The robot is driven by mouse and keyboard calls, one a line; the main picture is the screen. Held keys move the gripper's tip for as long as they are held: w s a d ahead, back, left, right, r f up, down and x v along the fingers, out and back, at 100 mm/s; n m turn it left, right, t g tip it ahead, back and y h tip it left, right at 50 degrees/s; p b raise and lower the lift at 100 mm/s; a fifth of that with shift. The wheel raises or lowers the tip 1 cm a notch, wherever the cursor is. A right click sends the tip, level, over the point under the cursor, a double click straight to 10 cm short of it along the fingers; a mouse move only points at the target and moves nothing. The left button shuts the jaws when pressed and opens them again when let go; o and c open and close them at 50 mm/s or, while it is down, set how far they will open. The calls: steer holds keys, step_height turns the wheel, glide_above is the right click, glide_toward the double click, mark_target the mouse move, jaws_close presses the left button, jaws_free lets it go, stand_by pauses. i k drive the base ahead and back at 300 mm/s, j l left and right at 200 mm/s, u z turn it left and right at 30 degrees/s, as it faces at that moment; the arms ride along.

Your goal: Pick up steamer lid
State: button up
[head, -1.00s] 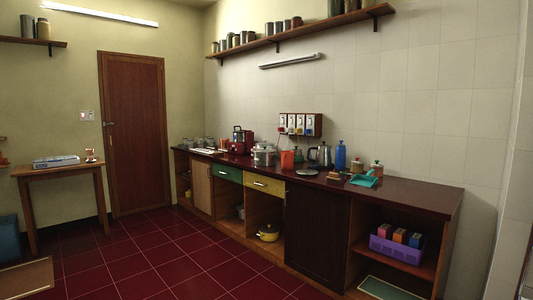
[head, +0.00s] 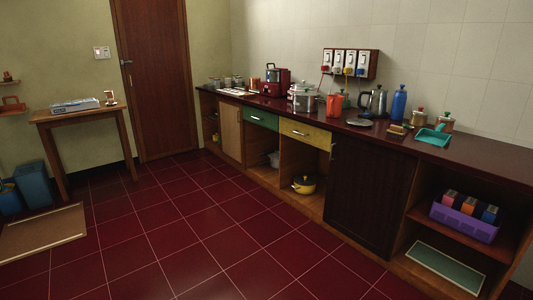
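A silvery steamer pot (head: 302,99) stands on the dark red countertop, right of a red appliance. Its lid (head: 303,86) appears to sit on top of the pot, but it is small and its edge is hard to make out. My gripper is not in view, and no part of my arm shows near the counter.
The long counter (head: 245,99) runs along the right wall. A red container (head: 334,104), a kettle (head: 374,101) and a blue bottle (head: 398,102) stand right of the pot. The tiled floor (head: 190,235) is open. A wooden table (head: 85,117) stands at the left.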

mark_target(306, 93)
steer(key=i, duration=2.35)
